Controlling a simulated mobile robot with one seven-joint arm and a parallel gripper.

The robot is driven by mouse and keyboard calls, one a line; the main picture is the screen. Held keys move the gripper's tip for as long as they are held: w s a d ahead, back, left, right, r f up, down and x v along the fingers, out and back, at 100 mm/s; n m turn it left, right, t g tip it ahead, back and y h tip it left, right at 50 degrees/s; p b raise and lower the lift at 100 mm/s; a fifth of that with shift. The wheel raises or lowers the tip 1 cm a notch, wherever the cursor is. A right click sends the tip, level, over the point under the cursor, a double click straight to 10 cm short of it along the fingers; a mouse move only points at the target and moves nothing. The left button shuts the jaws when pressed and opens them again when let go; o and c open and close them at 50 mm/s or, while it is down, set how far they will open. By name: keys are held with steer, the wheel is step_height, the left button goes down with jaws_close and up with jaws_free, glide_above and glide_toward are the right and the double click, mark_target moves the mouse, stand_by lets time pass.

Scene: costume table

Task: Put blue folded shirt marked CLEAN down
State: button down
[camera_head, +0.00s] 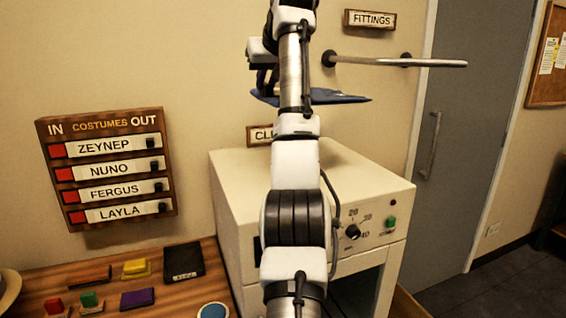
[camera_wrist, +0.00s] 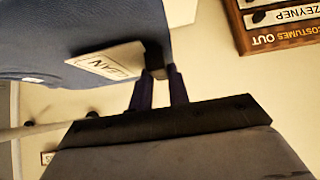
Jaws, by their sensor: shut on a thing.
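The blue folded shirt (camera_head: 340,97) is held in the air above the white cabinet, partly hidden behind my arm in the head view. In the wrist view the shirt (camera_wrist: 90,35) fills the upper left, with a pale tag (camera_wrist: 108,64) whose upside-down letters are only partly legible. My gripper (camera_wrist: 160,76) is shut on the shirt at its edge, beside the tag. In the head view my gripper (camera_head: 266,84) is mostly hidden by my arm. The shirt looks roughly flat and touches no surface that I can see.
The white cabinet (camera_head: 235,180) with a dial stands below the shirt. A wall rail (camera_head: 400,62) juts out to the right under a FITTINGS sign (camera_head: 369,19). A partly hidden sign (camera_head: 260,135) starts with "CL". The wooden table (camera_head: 40,290) at left holds several small items. A costumes board (camera_head: 107,168) hangs above.

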step_height(320, 180, down, 20)
steer(key=shift+d+r+p, duration=0.1)
steer(key=shift+r+p, duration=0.15)
steer(key=shift+p, duration=0.35)
steer(key=shift+f, duration=0.1)
steer(key=c, duration=1.4)
jaws_free()
steer(key=shift+o, duration=0.4)
steer(key=b+v, duration=0.2)
steer(key=v, duration=1)
steer(key=shift+b, duration=0.35)
